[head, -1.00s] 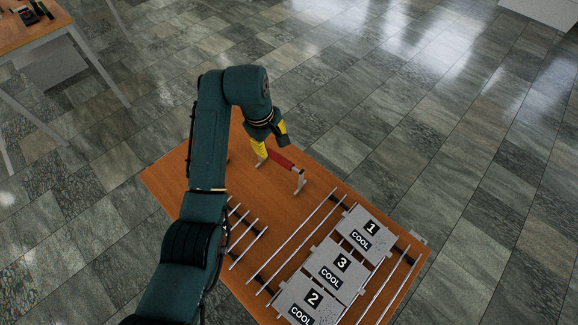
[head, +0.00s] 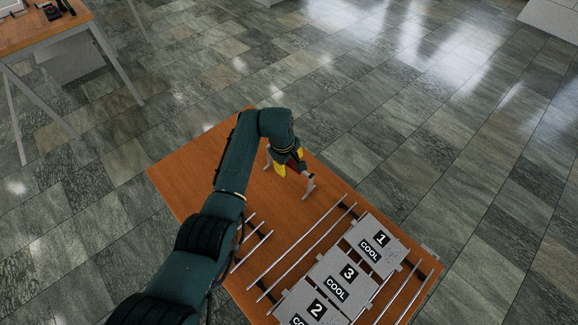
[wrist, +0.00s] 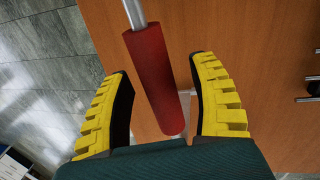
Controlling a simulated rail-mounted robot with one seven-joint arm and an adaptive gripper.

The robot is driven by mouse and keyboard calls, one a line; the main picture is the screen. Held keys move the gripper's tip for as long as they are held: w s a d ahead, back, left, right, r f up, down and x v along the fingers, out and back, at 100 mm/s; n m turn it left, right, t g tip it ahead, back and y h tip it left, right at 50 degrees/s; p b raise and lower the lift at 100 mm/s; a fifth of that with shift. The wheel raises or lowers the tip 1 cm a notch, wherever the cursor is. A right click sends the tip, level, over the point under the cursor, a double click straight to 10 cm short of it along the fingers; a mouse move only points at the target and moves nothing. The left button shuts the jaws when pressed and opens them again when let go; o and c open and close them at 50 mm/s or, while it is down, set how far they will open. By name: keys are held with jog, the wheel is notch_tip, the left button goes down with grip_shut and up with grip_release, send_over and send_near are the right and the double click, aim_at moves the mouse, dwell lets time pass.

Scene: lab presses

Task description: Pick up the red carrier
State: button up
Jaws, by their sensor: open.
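The red carrier (head: 293,168) is a red bar on pale metal end supports on the wooden table, mostly covered by my gripper in the head view. In the wrist view its red bar (wrist: 155,75) runs lengthwise between my fingers, with a metal rod at its upper end. My gripper (head: 290,163) is at the carrier, pointing down, with a yellow finger on either side of the bar. In the wrist view my gripper (wrist: 160,68) is open, with gaps between the bar and both fingers. I cannot tell exactly how deep the fingers reach.
The wooden table (head: 190,175) is bare around the carrier's far side. Metal rails (head: 300,245) lie nearer. Grey blocks marked 1 (head: 378,240), 3 (head: 345,275) and 2 (head: 312,310), each labelled COOL, stand to the right. Another table (head: 40,35) is at the upper left.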

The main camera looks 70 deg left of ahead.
grip_shut()
jog(key=shift+r+p, duration=0.85)
jog(key=shift+r, duration=4.35)
